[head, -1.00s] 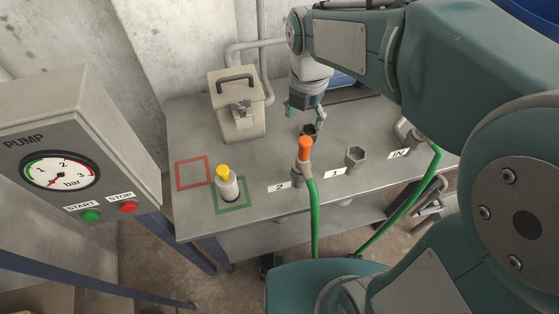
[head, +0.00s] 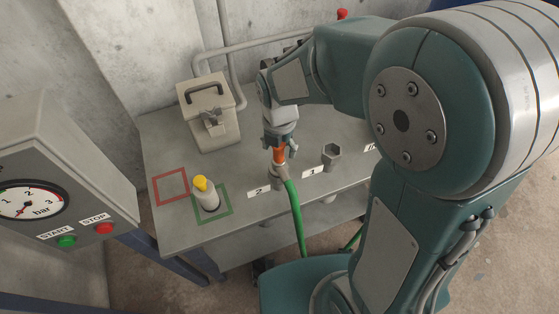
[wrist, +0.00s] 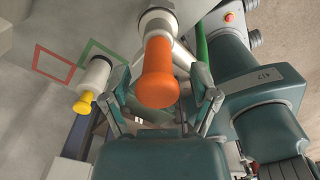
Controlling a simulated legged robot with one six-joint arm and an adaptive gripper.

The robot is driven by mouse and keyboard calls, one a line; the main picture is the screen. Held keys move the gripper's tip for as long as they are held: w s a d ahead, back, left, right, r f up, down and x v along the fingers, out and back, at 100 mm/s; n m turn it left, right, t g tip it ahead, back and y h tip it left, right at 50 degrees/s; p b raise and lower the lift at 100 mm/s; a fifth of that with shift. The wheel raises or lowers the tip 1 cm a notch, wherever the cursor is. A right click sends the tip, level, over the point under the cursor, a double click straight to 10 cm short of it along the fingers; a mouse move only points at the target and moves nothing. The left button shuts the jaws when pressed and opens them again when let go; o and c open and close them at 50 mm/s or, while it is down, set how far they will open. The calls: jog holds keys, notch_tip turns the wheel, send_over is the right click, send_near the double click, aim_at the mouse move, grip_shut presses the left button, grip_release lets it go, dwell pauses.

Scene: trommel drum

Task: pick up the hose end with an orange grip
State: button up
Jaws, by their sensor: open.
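The orange grip (head: 279,155) of the hose end stands upright in the holder by label 2 on the bench, with the green hose (head: 295,215) hanging from it over the front edge. My gripper (head: 280,147) is at the grip, open, with its fingers to either side. In the wrist view the orange grip (wrist: 157,75) lies between my two open fingers, and it is unclear whether they touch it. My gripper (wrist: 162,98) partly hides the top of the grip in the head view.
A white bottle with a yellow cap (head: 206,193) stands in a green square, beside an empty red square (head: 171,187). A beige case (head: 212,115) stands behind. An empty hexagonal holder (head: 331,153) is to the right. The pump panel (head: 50,170) is at left.

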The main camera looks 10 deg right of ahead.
jog(key=c, duration=0.7)
grip_shut()
jog(key=shift+a, duration=0.25)
jog(key=shift+r, duration=0.1)
